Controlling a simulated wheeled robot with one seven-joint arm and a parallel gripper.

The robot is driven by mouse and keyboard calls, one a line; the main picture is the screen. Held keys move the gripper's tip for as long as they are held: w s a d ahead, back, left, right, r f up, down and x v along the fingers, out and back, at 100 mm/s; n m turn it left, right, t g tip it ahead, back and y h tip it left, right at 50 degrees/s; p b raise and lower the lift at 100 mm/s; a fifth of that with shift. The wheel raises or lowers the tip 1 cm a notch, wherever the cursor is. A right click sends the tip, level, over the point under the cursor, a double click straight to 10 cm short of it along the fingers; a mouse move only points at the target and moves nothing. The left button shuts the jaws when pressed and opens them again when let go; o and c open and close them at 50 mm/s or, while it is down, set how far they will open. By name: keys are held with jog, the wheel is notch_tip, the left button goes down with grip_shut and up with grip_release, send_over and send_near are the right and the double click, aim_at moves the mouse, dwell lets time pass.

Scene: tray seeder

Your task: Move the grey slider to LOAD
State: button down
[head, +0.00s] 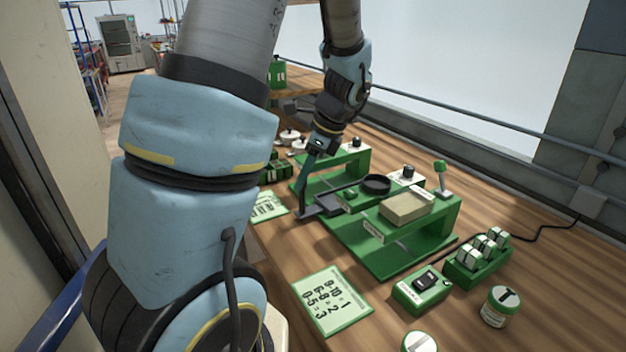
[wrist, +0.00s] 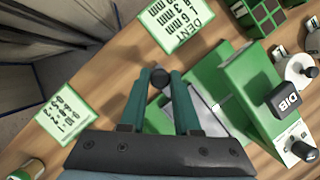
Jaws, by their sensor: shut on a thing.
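My gripper (head: 303,206) reaches down at the left end of the green tray seeder (head: 385,262). In the wrist view its two teal fingers (wrist: 160,84) are shut on a dark round knob (wrist: 159,77). The knob appears to belong to the grey slider (head: 325,207), a flat dark grey piece at the seeder's left side. Part of a grey plate (wrist: 205,117) shows beside the right finger in the wrist view. I cannot read a LOAD mark in either view.
A tan block (head: 405,207) and a black round dish (head: 376,184) sit on the seeder. A green lever stand (head: 442,180) is at its right. A number card (head: 331,301), a switch box (head: 422,288) and a jar (head: 500,306) lie in front. Bare wood lies between them.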

jog(key=shift+w+a, duration=0.1)
jog(key=c, duration=0.6)
grip_release()
jog(key=b+v, duration=0.1)
jog(key=v, duration=0.9)
jog(key=shift+r, duration=0.4)
jog(key=s+a+f+n+h, duration=0.1)
jog(key=s+a+f+n, duration=0.2)
jog(key=n, duration=0.4)
jog(key=s+a+f+n+h, duration=0.2)
jog(key=s+a+f+n, duration=0.1)
jog(key=n, duration=0.3)
jog(key=s+a+f+n+h, duration=0.1)
jog(key=s+a+f+n, duration=0.2)
jog(key=n, duration=0.4)
jog(key=shift+s+a+f+n+h, duration=0.15)
jog(key=shift+a+f, duration=0.25)
jog(key=shift+a, duration=0.2)
jog(key=shift+a+f+n+h, duration=0.15)
jog(key=shift+a+f, duration=0.25)
jog(key=shift+a, duration=0.15)
